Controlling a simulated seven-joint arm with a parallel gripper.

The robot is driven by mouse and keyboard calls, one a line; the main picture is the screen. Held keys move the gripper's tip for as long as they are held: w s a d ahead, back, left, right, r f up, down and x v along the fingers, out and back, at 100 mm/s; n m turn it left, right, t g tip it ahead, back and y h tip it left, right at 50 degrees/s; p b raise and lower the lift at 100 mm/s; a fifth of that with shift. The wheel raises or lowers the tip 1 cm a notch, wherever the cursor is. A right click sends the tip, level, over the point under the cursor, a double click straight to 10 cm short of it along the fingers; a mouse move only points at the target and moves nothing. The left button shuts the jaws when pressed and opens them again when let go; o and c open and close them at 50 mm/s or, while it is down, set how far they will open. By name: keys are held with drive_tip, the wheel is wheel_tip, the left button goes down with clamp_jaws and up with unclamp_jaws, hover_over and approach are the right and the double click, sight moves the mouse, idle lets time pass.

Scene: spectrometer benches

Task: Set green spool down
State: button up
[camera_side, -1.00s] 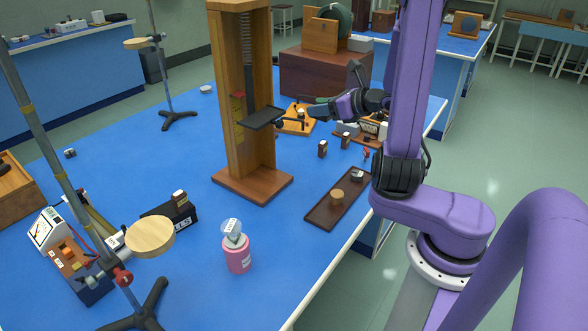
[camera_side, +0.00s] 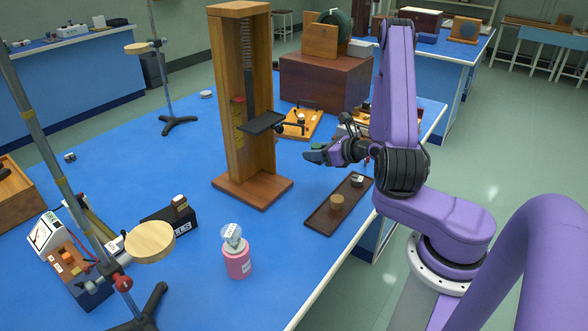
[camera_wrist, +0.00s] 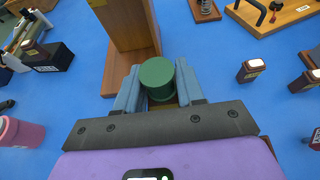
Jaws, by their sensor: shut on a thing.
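The green spool (camera_wrist: 157,72) sits upright between the fingers of my gripper (camera_wrist: 157,90) in the wrist view, and the fingers are shut on it. In the side view only a small green part of the spool (camera_side: 318,146) shows behind my gripper (camera_side: 312,156). My gripper is above the blue table, to the right of the tall wooden stand (camera_side: 227,100) and beyond the dark wooden tray (camera_side: 318,218). The spool's underside is hidden, so I cannot tell its exact height above the table.
The tray holds a cork-coloured cylinder (camera_side: 337,202) and a small dark-and-silver item (camera_side: 357,180). The stand's black shelf (camera_side: 262,122) juts out near my gripper. Small brown bottles (camera_wrist: 250,69) stand to the right in the wrist view. A pink bottle (camera_side: 237,260) stands in front, with bare table around it.

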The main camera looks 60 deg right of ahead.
drive_tip(key=w+d+f, duration=0.3)
drive_tip(key=w, duration=0.3)
hover_over(294, 173)
drive_tip(key=s, duration=0.1)
drive_tip(key=f, duration=0.4)
drive_tip(key=shift+a+f, duration=0.25)
drive_tip(key=shift+f, duration=0.1)
drive_tip(key=shift+w+d+f, duration=0.2)
drive_tip(key=shift+w+f, duration=0.25)
drive_tip(key=shift+f, duration=1.85)
drive_tip(key=o, duration=1.1)
drive_tip(key=shift+f, duration=0.1)
drive_tip(key=shift+c, duration=0.2)
